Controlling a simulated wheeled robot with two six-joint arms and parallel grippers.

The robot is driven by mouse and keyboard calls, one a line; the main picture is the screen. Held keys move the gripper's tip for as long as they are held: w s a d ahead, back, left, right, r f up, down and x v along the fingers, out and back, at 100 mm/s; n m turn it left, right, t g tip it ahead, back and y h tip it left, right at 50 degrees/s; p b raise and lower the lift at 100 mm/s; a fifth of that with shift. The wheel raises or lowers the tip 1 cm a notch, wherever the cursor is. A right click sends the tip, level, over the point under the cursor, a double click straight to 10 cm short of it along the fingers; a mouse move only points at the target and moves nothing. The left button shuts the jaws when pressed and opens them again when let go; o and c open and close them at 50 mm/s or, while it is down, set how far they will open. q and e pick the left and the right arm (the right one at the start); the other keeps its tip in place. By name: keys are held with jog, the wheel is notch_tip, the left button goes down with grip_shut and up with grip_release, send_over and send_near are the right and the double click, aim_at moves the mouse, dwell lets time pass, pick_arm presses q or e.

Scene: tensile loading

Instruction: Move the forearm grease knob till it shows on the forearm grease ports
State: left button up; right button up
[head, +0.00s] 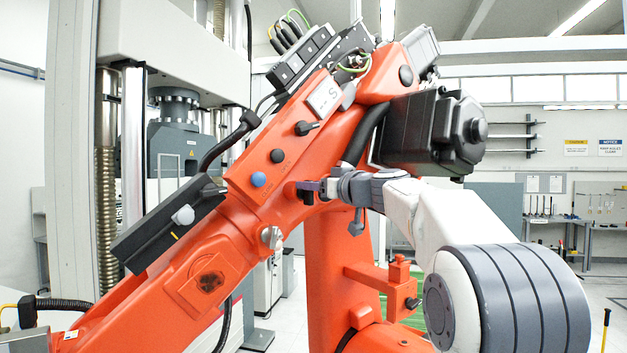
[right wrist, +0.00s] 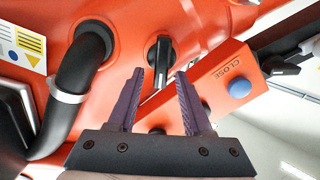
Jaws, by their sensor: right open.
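A black, lever-shaped knob (right wrist: 161,62) stands in a dark round recess on the orange arm in the right wrist view. It looks like the forearm grease knob, but no marking confirms this. My right gripper (right wrist: 158,82) is open, its two fingers apart, with the knob showing just beyond and between the fingertips. I cannot tell whether they touch it. In the head view my right gripper (head: 303,187) reaches in from the right, close against the orange forearm (head: 235,215); the knob is not clear there. I cannot make out the forearm grease ports. My left gripper is not in view.
An orange button box marked CLOSE (right wrist: 205,95) with a blue button (right wrist: 240,88) lies close beside the right finger. A thick black hose (right wrist: 76,85) curves at the left. A black motor (head: 425,132) hangs above my right arm. A testing frame (head: 130,140) stands behind.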

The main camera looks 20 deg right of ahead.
grip_shut()
jog(key=shift+m, duration=0.3)
jog(key=shift+w+d+f+m+b, duration=0.1)
jog(key=shift+d+f+m+b, duration=0.4)
jog(key=shift+m, duration=1.9)
jog(key=shift+w+d+m+b, duration=0.1)
jog(key=shift+m+b, duration=0.85)
jog(key=shift+m, duration=1.45)
jog(key=shift+w+d+f+m+b, duration=0.1)
jog(key=shift+d+f+m+b, duration=0.4)
jog(key=shift+m, duration=1.9)
jog(key=shift+a+r, duration=0.2)
jog(key=shift+r, duration=0.05)
